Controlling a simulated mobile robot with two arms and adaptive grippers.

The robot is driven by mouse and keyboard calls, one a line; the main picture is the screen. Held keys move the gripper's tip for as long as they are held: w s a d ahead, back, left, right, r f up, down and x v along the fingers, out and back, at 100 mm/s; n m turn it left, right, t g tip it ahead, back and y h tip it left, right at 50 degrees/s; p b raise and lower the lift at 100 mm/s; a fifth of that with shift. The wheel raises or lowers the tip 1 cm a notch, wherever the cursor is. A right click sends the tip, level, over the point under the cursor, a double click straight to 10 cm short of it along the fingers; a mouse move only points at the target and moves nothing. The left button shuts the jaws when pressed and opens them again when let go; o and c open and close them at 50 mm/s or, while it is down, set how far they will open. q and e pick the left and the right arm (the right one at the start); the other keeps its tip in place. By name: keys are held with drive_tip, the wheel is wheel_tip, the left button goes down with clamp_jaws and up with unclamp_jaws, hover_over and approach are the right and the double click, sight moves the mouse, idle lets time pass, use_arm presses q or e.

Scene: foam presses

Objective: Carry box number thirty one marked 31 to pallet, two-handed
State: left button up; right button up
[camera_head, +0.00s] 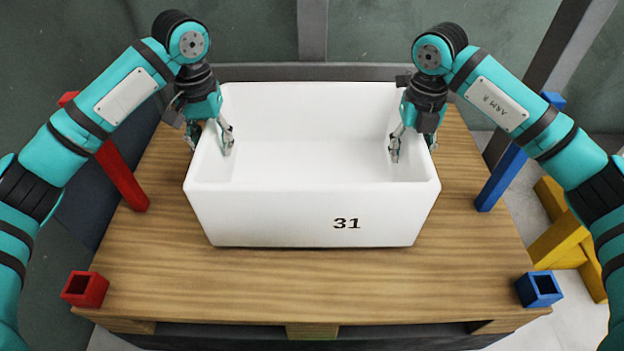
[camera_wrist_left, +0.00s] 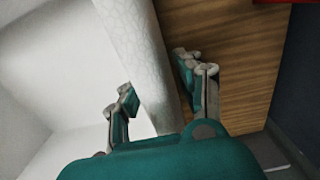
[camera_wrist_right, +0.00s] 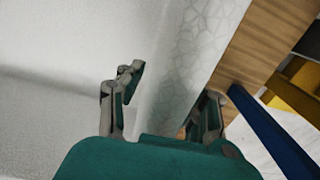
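The white open box marked 31 (camera_head: 300,215) is upright and looks empty. It rests on a wooden pallet (camera_head: 190,285), towards its back. My left gripper (camera_head: 208,138) straddles the box's left wall, one finger inside and one outside. In the left wrist view the wall (camera_wrist_left: 135,50) lies between its spread fingers (camera_wrist_left: 160,85), with a gap showing. My right gripper (camera_head: 413,143) straddles the right wall the same way. In the right wrist view its fingers (camera_wrist_right: 168,90) stand apart around that wall. Both look open; the contact of each finger with the wall is hard to see.
A red post (camera_head: 122,178) and a red corner block (camera_head: 86,289) mark the pallet's left side. A blue post (camera_head: 500,180) and a blue block (camera_head: 539,289) mark its right. Yellow parts (camera_head: 562,240) lie beyond the right edge. The pallet's front strip is bare.

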use_arm(q)
drive_tip(key=shift+o, duration=0.3)
drive_tip(key=shift+r, duration=0.15)
use_arm(e)
drive_tip(key=shift+o, duration=0.3)
use_arm(q)
wheel_tip(320, 180, up, 12)
drive_tip(key=shift+f, duration=0.25)
use_arm(e)
drive_tip(key=shift+r, duration=0.1)
use_arm(q)
drive_tip(key=shift+r, duration=0.15)
use_arm(e)
drive_tip(key=shift+r, duration=0.25)
wheel_tip(320, 180, up, 11)
drive_tip(key=shift+r, duration=0.2)
